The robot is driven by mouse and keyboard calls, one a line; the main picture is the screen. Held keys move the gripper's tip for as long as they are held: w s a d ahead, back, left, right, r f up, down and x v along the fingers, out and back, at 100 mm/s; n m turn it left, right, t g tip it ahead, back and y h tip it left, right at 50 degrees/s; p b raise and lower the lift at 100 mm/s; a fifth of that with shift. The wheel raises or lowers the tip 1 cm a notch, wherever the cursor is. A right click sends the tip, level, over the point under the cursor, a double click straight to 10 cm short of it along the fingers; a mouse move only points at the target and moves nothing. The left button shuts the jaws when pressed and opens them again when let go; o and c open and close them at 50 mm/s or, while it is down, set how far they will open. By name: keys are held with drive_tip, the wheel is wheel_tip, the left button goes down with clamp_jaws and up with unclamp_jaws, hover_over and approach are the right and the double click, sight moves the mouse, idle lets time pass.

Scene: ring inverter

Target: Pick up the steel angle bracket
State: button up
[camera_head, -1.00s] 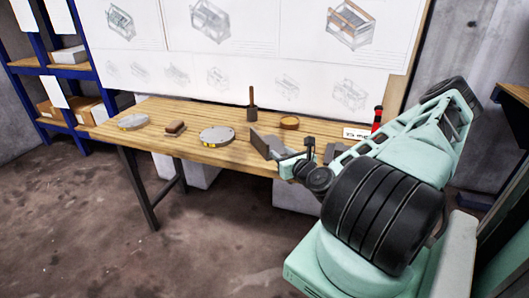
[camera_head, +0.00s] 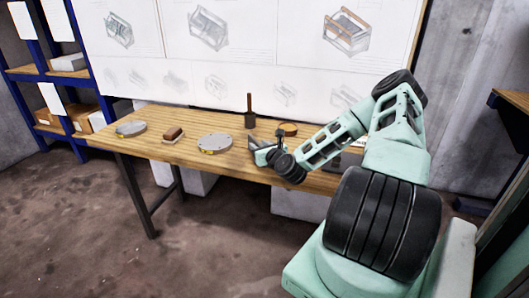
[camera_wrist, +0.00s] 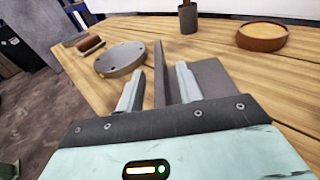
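The steel angle bracket (camera_wrist: 160,75) stands on the wooden table, a grey L-shaped piece with an upright plate and a second plate (camera_wrist: 212,80) to the right. In the wrist view my gripper (camera_wrist: 158,80) is open, with one finger on each side of the upright plate. Gaps show between the plate and both fingers. The right finger lies between the two plates. The bracket's lower near part is hidden by my gripper. In the head view my gripper (camera_head: 265,153) is at the table's front edge and covers most of the bracket.
A dark upright tool (camera_head: 250,115) and a brown round bowl (camera_head: 288,128) stand behind.

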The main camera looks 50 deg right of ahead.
drive_tip(key=shift+w+d, duration=0.1)
drive_tip(key=shift+w, duration=0.1)
clamp_jaws()
idle(1.2)
drive_tip(key=shift+w+r, duration=0.1)
drive_tip(key=shift+r, duration=0.15)
